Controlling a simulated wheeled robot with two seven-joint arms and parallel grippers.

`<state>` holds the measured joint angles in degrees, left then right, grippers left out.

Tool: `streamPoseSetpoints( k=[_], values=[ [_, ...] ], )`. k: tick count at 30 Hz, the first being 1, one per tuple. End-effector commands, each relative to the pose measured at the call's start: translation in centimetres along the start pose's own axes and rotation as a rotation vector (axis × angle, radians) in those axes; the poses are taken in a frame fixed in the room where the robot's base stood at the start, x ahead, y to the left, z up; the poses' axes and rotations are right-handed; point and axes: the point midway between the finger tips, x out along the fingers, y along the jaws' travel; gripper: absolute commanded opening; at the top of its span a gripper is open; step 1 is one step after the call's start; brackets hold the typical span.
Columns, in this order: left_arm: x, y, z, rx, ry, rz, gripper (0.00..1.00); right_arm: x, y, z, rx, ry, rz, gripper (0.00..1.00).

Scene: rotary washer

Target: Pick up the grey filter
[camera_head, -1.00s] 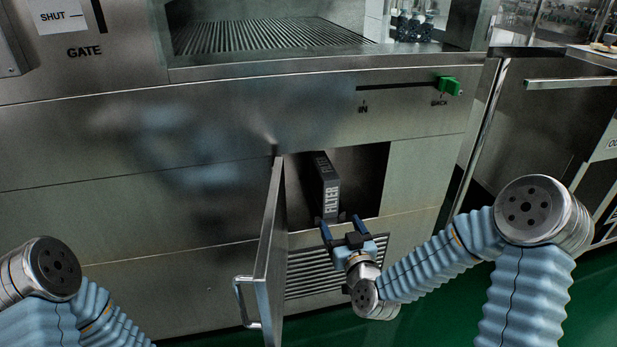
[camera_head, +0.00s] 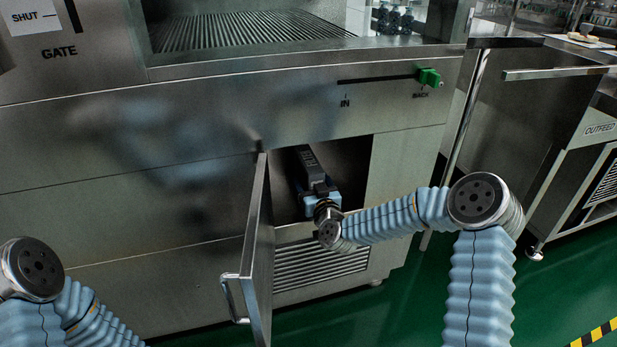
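The grey filter (camera_head: 308,161) is a dark upright block inside the open compartment of the washer's front. Its top shows, and its lettered front is mostly hidden behind my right gripper. My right gripper (camera_head: 318,188) reaches into the compartment from the lower right and is right at the front of the filter. Its fingertips are too small and dark to tell whether they are closed on it. My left gripper is out of the picture; only part of my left arm shows at the lower left.
The compartment's metal door (camera_head: 259,250) stands open on the left of the opening, its handle (camera_head: 231,299) sticking out. A louvred vent (camera_head: 318,264) is below the opening. A green slider knob (camera_head: 428,76) sits above right. Green floor (camera_head: 410,310) is clear at the right.

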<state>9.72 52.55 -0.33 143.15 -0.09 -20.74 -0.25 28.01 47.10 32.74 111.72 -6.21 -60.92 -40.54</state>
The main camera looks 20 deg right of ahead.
Motion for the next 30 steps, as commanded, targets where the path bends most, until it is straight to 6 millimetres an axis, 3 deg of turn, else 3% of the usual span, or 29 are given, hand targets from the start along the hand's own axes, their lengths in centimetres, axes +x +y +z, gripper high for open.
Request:
streamPoseSetpoints(
  k=[6, 18, 30],
  values=[
    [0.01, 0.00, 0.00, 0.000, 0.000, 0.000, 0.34, 0.07, -0.02, -0.01, 0.000, 0.000, -0.001, 0.76],
    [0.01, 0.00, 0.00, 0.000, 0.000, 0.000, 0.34, 0.05, -0.02, -0.01, 0.000, 0.000, -0.001, 0.15],
    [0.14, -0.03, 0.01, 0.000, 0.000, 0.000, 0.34, 0.41, 0.25, -0.45, -0.001, 0.003, -0.001, 0.14]
  ],
)
